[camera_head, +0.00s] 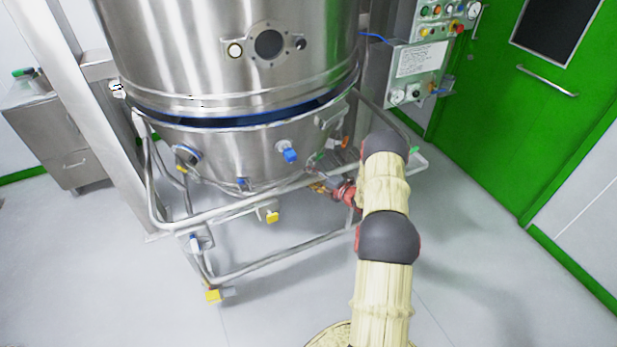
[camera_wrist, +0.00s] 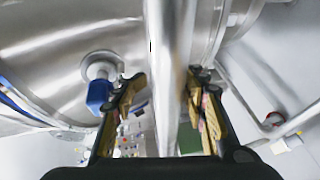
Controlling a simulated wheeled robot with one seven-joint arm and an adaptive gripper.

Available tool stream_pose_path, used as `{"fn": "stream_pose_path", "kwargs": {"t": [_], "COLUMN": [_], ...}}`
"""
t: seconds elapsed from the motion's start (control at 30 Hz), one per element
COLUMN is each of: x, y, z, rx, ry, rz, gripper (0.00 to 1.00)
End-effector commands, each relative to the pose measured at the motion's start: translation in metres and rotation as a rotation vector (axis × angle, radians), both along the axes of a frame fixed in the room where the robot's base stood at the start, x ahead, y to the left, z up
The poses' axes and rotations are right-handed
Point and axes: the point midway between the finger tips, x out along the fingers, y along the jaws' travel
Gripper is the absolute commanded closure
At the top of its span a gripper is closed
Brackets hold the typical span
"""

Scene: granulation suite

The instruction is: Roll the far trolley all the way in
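The trolley is a steel bowl (camera_head: 235,155) on a tubular frame with a front push rail (camera_head: 240,210) and casters with yellow parts (camera_head: 214,295). It stands under the large steel vessel (camera_head: 220,50), with a dark gap and blue band between bowl and vessel. My gripper (camera_wrist: 168,100) has one finger on each side of a steel tube (camera_wrist: 170,60) of the frame. A slim gap shows beside the left finger; contact on the right is unclear. In the head view my gripper is partly hidden by my arm, near the rail's right part.
A steel column (camera_head: 95,110) stands left of the trolley, with a steel cabinet (camera_head: 58,140) beyond. A control panel (camera_head: 415,75) and green door (camera_head: 530,110) are at the right. Grey floor (camera_head: 480,270) is clear at the front and right.

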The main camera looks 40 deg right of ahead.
Motion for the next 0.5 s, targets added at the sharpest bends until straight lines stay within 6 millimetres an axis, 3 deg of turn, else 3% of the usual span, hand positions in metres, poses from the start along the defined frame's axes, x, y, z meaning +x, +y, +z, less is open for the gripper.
{"fn": "stream_pose_path", "kwargs": {"t": [0.33, 0.5], "x": [-0.004, -0.025], "y": [0.002, -0.003], "z": [-0.004, 0.0], "rx": [0.003, 0.004], "ry": [0.007, 0.007], "rz": [0.001, -0.001], "gripper": [0.58, 0.58]}}
